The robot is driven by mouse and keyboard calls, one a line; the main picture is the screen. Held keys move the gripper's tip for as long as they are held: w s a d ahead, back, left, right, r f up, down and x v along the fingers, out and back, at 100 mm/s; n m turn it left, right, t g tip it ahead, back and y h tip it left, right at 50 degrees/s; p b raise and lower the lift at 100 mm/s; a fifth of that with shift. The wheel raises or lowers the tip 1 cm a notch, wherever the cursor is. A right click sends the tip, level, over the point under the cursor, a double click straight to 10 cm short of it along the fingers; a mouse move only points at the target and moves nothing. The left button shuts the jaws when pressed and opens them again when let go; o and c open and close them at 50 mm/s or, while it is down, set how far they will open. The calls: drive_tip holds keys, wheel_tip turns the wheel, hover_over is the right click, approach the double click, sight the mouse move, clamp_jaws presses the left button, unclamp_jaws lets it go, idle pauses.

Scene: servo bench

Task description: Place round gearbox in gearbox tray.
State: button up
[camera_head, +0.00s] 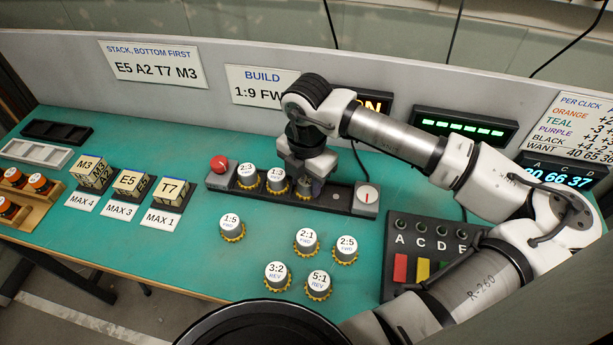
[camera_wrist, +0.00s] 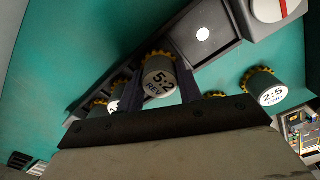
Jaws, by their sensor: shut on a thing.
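My gripper (camera_head: 306,178) is shut on a round grey gearbox with a yellow toothed base, marked 5:2 REV (camera_wrist: 160,76) in the wrist view. In the head view the gripper mostly hides this gearbox, at the long black gearbox tray (camera_head: 338,202), just right of two gearboxes standing in it. These are marked 2:3 (camera_head: 246,177) and 1:3 (camera_head: 277,181). I cannot tell whether the held gearbox touches the tray floor. To its right, a bare tray place with a white disc shows in the wrist view (camera_wrist: 203,34).
Loose gearboxes stand on the green bench: 1:5 (camera_head: 232,228), 2:1 (camera_head: 306,241), 2:5 (camera_head: 345,250), 3:2 (camera_head: 277,276) and 5:1 (camera_head: 318,285). A red knob (camera_head: 219,163) and a dial (camera_head: 366,199) cap the tray's ends. A button box (camera_head: 400,232) stands right.

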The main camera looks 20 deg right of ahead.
sight(307, 180)
drive_tip(key=o, duration=1.1)
wheel_tip(307, 180, up, 12)
drive_tip(key=shift+r+b, duration=0.1)
drive_tip(key=shift+b, duration=0.95)
